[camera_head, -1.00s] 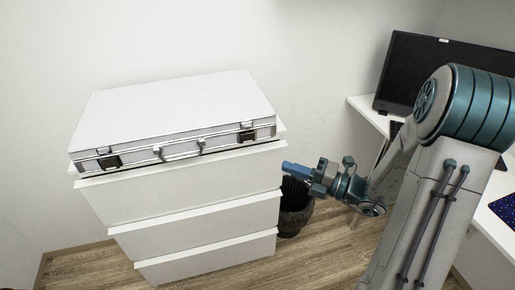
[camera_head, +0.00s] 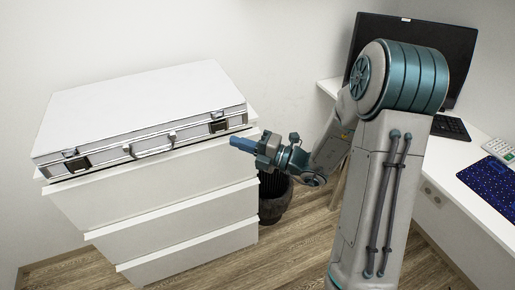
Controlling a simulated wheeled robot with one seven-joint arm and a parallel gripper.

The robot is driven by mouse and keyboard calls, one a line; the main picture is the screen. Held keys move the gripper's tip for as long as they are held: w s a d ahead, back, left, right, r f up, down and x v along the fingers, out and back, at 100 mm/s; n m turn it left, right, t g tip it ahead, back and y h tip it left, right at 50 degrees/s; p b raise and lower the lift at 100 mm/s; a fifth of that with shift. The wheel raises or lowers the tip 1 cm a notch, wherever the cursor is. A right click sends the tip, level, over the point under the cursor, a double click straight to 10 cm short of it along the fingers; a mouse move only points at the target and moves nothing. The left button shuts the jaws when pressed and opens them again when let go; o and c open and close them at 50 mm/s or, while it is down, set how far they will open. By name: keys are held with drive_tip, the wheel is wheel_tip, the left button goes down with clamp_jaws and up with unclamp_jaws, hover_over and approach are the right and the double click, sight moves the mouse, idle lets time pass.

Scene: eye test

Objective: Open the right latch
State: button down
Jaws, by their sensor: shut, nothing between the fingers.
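A closed white briefcase (camera_head: 140,104) lies flat on a white chest of drawers, its front side facing me. The right latch (camera_head: 218,123) is a dark square plate with a metal clasp, near the right end of the front; it looks closed. The left latch (camera_head: 77,162) is near the left end. The handle (camera_head: 153,147) is between them. My gripper (camera_head: 233,143) is shut and empty, its blue fingers pointing left. In the picture its tips are just below and right of the right latch; whether they touch the case I cannot tell.
The chest of drawers (camera_head: 170,207) stands under the case against the wall. A dark pot (camera_head: 274,200) stands on the wooden floor right of it, behind my gripper. A white desk (camera_head: 470,178) with a monitor (camera_head: 430,45) and keyboard (camera_head: 452,128) is at the right.

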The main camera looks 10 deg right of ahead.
sight(217, 126)
drive_tip(key=w+a, duration=0.1)
drive_tip(key=w, duration=0.2)
drive_tip(key=w+a, duration=0.1)
drive_tip(key=shift+w+a+r, duration=0.3)
drive_tip(key=shift+r, duration=0.05)
drive_tip(key=shift+w+d+r+p, duration=0.2)
drive_tip(key=shift+r+p, duration=0.15)
drive_tip(key=shift+p, duration=0.55)
drive_tip(key=shift+a+f, duration=0.2)
drive_tip(key=shift+a, duration=0.05)
drive_tip(key=shift+s, duration=0.1)
